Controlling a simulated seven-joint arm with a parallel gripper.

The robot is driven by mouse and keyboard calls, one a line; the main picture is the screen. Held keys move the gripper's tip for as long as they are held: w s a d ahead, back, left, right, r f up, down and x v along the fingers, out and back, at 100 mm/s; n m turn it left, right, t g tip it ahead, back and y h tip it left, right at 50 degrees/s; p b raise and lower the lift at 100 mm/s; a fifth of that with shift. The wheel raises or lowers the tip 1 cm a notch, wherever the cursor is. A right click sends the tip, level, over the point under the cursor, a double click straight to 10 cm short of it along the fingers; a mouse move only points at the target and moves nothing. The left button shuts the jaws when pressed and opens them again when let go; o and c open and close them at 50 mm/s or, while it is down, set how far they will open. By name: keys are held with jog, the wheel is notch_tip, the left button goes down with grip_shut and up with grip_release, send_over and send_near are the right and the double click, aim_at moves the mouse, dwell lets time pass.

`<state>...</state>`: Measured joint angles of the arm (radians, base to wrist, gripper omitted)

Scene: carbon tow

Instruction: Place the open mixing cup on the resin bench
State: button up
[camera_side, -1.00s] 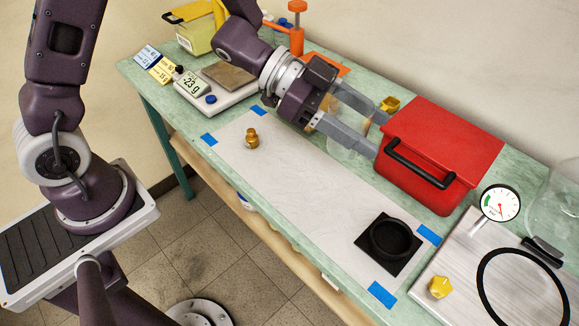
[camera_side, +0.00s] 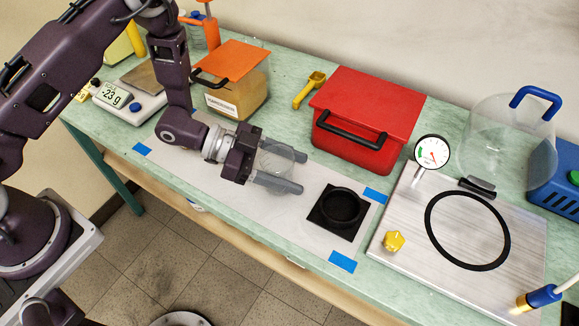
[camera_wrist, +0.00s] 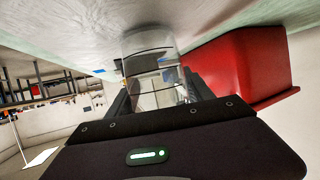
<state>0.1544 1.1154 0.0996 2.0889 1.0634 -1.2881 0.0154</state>
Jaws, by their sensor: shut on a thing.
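The clear mixing cup (camera_side: 272,158) is between the fingers of my gripper (camera_side: 287,172), which is shut on it. The fingers reach out nearly level over the white sheet, left of the black ringed pad (camera_side: 340,207). In the wrist view the see-through cup (camera_wrist: 150,62) stands between the two fingers (camera_wrist: 158,95). Its contents are hard to make out. The green resin bench (camera_side: 285,82) runs beneath. I cannot tell whether the cup's base touches the sheet.
A red box (camera_side: 368,105) stands behind the gripper. An orange-lidded container (camera_side: 237,75) and yellow scoop (camera_side: 309,90) are further back. The scale (camera_side: 128,100) is left. A metal plate (camera_side: 405,225) with a gauge (camera_side: 432,152) lies right. The white sheet (camera_side: 280,220) has clear room in front.

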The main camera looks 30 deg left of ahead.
aim_at(260, 158)
jog(key=shift+f, duration=0.2)
jog(key=o, duration=1.3)
jog(key=shift+r, duration=0.3)
jog(key=v, duration=1.2)
